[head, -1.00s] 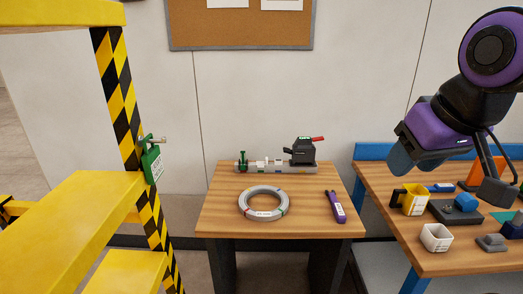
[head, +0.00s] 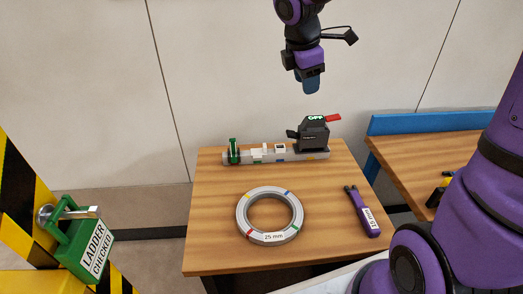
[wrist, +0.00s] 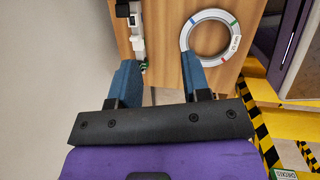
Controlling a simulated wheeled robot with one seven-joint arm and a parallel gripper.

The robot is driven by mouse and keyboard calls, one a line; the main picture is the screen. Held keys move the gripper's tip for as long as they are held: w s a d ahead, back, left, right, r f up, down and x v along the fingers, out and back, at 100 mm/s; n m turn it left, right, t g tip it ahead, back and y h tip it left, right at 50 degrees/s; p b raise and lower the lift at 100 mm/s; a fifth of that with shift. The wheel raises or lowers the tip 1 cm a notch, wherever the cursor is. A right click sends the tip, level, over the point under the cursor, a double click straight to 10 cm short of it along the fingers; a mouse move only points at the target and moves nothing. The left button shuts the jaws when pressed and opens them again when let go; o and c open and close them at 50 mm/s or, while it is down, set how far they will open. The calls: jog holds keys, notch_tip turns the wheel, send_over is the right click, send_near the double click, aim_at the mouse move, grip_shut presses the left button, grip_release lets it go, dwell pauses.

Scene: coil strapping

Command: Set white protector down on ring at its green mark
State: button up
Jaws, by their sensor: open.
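The grey ring (head: 242,212) lies flat on the small wooden table, with yellow, blue, red and green marks and a "25 mm" label. Its green mark (head: 293,228) is at the front right. Several small white pieces stand on a grey rail behind the ring; one white piece (head: 257,152) is near the rail's left part, but I cannot tell which is the protector. My gripper (head: 311,86) is open and empty, high above and behind the rail. In the wrist view, my gripper's blue fingers (wrist: 160,75) are apart; the ring (wrist: 187,40) shows beyond the right finger.
A green clamp (head: 233,151) and a black tool with a red lever (head: 313,133) sit at the rail's ends. A purple tool (head: 363,213) lies right of the ring. The wooden table's (head: 215,255) front left is clear.

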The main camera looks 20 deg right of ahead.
jog(key=w+a+f+n+g, duration=0.1)
jog(key=w+a+f+n, duration=0.1)
jog(key=w+f+n, duration=0.6)
jog(key=n+y, duration=0.3)
jog(key=n, duration=0.6)
send_over(265, 144)
jog(key=shift+g, duration=0.3)
notch_tip(265, 144, down, 18)
jog(key=shift+d+f, duration=0.15)
jog(key=shift+f, duration=0.1)
jog(key=shift+a+f, duration=0.15)
jog(key=shift+f, duration=1.2)
jog(key=shift+a+f, duration=0.1)
jog(key=shift+f, duration=1.2)
jog(key=shift+c, duration=0.4)
grip_shut()
